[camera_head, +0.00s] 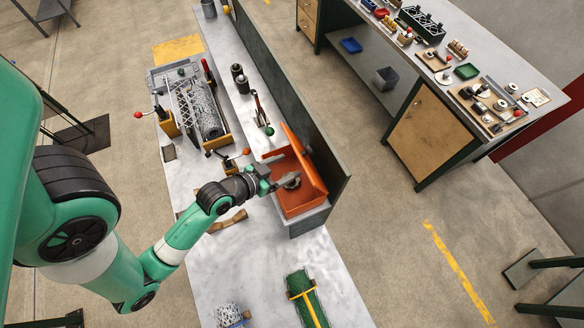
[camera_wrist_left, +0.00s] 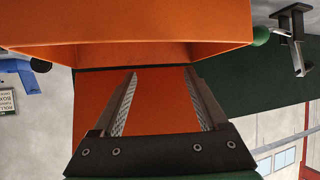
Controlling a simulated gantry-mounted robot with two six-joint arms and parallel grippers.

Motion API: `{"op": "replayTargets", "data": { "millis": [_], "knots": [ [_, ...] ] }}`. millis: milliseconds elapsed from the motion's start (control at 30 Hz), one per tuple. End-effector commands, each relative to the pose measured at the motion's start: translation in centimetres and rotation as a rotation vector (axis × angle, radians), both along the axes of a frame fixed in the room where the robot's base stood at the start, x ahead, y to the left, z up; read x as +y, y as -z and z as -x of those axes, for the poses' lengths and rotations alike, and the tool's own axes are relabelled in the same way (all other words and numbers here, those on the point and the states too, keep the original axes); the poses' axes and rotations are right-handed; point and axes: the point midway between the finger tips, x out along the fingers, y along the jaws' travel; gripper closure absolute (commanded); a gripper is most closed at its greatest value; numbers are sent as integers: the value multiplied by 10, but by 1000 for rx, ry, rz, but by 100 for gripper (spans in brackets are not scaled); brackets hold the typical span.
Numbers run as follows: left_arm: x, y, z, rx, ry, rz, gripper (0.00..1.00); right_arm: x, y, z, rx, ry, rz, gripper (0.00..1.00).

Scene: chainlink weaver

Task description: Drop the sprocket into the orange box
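The orange box (camera_head: 301,204) stands open on the bench beside the dark divider, with its lid raised. My left gripper (camera_head: 290,181) reaches in from the left, with its fingertips over the box opening. In the left wrist view, the two fingers of this gripper (camera_wrist_left: 160,88) are apart with nothing between them, and the orange box (camera_wrist_left: 150,55) fills the view beyond. A small grey rounded shape shows by the fingertips in the head view. I cannot tell whether it is the sprocket or part of the gripper. The sprocket is not clearly seen elsewhere. My right gripper is not in view.
A machine with a mesh roll (camera_head: 203,110) and red-knobbed levers stands on the bench behind. A second workbench (camera_head: 425,115) with trays and small parts stands at the right.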

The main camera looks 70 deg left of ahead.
Motion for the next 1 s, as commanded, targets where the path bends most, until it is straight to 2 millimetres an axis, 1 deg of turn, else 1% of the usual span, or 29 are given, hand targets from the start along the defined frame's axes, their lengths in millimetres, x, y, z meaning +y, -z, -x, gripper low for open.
{"op": "replayTargets", "data": {
  "millis": [200,333,433,567,600,667,833,1000],
  "knots": [
    [-1,1,1,4,0,2,24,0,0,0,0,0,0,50],
    [-4,-3,10,4,-1,2,24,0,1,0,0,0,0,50],
    [-10,-12,25,2,-3,2,24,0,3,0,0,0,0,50],
    [-22,-29,54,3,-7,3,24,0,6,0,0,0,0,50],
    [-25,-38,65,7,-10,8,24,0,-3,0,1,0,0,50],
    [-31,-47,77,5,-13,7,24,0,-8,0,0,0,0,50],
    [-35,-50,89,13,-8,10,24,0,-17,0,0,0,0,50],
    [-39,-55,94,4,-4,4,24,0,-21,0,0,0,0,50]
  ]
}}
